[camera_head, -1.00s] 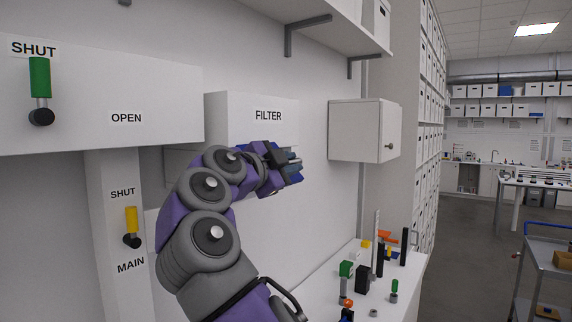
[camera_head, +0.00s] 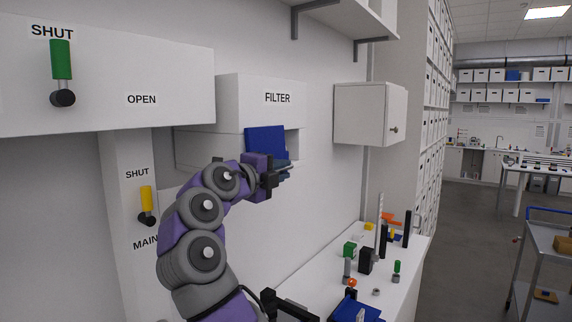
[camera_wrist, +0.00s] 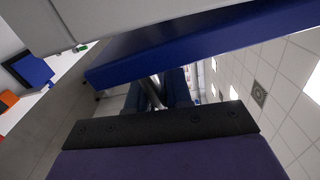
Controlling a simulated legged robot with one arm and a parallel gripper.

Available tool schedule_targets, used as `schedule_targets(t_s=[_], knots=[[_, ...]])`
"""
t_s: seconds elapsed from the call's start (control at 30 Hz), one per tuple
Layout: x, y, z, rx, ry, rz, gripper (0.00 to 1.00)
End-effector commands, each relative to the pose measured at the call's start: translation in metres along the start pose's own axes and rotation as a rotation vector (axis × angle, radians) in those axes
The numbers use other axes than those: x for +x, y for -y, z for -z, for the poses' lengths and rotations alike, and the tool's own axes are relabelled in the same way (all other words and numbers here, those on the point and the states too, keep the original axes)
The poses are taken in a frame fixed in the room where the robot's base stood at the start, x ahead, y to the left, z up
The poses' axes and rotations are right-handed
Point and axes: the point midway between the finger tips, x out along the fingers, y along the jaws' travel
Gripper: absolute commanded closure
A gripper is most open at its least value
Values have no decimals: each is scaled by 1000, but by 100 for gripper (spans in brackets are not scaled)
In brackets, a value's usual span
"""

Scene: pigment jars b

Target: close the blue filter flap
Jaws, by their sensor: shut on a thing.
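The white filter box (camera_head: 232,95) is on the wall, marked FILTER. Its blue filter flap (camera_head: 264,139) shows as a tilted panel below the label, over part of the box's front. The flap also crosses the wrist view (camera_wrist: 190,45) as a wide blue slab close to the camera. My gripper (camera_head: 284,170) is at the flap's lower edge. In the wrist view my fingers (camera_wrist: 155,92) are close together around a thin grey bar by the flap. My gripper hides the flap's lower part, and its exact angle is hard to tell.
A green lever (camera_head: 61,60) and a yellow lever (camera_head: 147,202) are on the wall panels at left. A small white cabinet (camera_head: 362,114) hangs right of the filter box. The bench (camera_head: 402,272) below holds several small items, including a blue piece (camera_head: 355,309).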

Motion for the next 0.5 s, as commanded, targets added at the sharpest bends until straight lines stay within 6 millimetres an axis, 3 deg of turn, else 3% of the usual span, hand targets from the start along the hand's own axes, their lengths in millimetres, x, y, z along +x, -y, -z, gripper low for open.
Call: schedule_targets(t_s=[0.5], knots=[[-2, -6, -12, 129, 4, 2, 100]])
